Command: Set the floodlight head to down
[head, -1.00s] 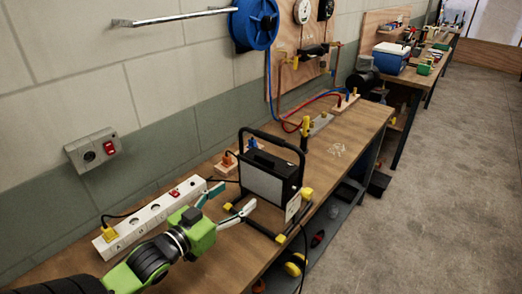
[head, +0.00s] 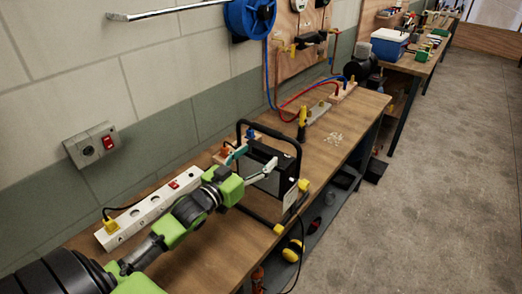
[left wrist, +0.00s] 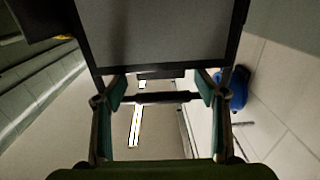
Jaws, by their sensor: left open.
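The floodlight head (head: 268,180) is a black box with a grey front panel, held in a black tubular stand (head: 297,150) with yellow knobs (head: 303,185). It stands on the wooden workbench. My left gripper (head: 254,163) is open at the front of the floodlight head, its two fingers apart, partly covering the panel. In the left wrist view the grey panel of the head (left wrist: 165,35) fills the top. The open fingers (left wrist: 160,92) reach up beside its lower edge, and a dark bar crosses between them. I cannot tell whether they touch the head. My right gripper is out of view.
A white power strip (head: 150,212) lies along the wall side of the bench (head: 185,262). A yellow-topped post (head: 302,122) and a grey block with pegs stand behind the lamp. A dark cable hangs over the bench's front edge. The floor to the right is clear.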

